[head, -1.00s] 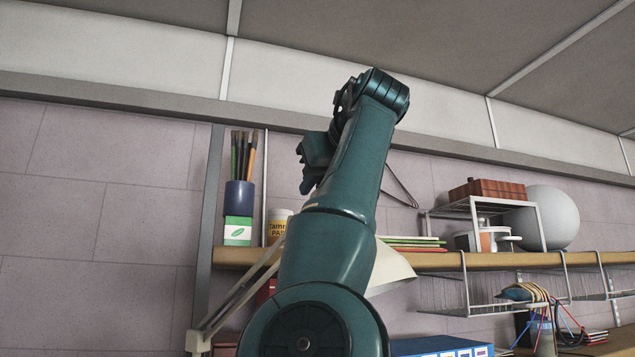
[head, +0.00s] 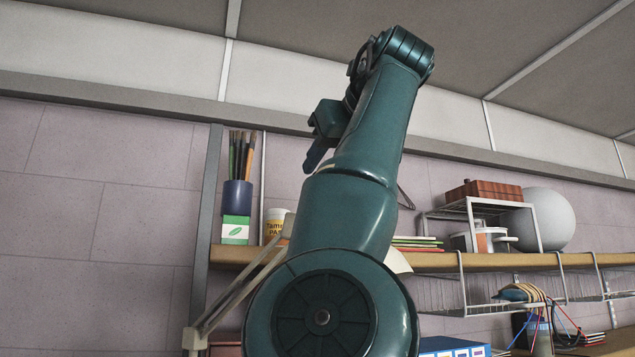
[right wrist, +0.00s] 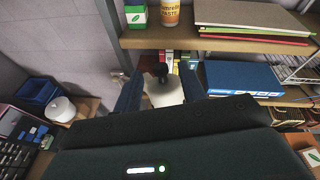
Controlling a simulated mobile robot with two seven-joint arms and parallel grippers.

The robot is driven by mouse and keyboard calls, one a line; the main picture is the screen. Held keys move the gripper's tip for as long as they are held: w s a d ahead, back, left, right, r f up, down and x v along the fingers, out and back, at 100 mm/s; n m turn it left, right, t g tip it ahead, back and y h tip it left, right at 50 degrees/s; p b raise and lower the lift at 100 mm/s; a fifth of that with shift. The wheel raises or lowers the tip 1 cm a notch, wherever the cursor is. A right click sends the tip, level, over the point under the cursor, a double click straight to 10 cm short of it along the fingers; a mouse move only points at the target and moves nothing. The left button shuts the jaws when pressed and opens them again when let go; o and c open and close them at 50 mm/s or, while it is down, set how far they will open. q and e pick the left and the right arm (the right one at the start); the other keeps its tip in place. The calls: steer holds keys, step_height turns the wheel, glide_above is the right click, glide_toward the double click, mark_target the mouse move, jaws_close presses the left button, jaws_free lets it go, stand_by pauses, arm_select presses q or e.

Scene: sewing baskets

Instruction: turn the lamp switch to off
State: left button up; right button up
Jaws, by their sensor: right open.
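The lamp shows in the head view as a jointed beige arm (head: 240,291) at lower left and part of a cream shade (head: 398,262) behind my right arm. In the right wrist view, its pale shade (right wrist: 165,93) lies between my right gripper's fingers, with a small dark piece (right wrist: 160,70) on top that may be the switch. Its setting cannot be made out. My right gripper (right wrist: 160,78) is open and looks down toward the lamp; I cannot see it touching. In the head view this gripper (head: 318,152) is partly behind my arm. My left gripper is out of view.
A wooden shelf (head: 440,263) runs along the wall, holding a brush cup (head: 238,194), a paste jar (head: 276,225) and a wire rack (head: 470,207). In the right wrist view, a blue box (right wrist: 240,78) stands right of the lamp and a white pot (right wrist: 61,109) at left.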

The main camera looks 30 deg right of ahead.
steer(key=v, duration=0.7)
steer(key=shift+s+b, duration=0.3)
steer(key=shift+b, duration=0.1)
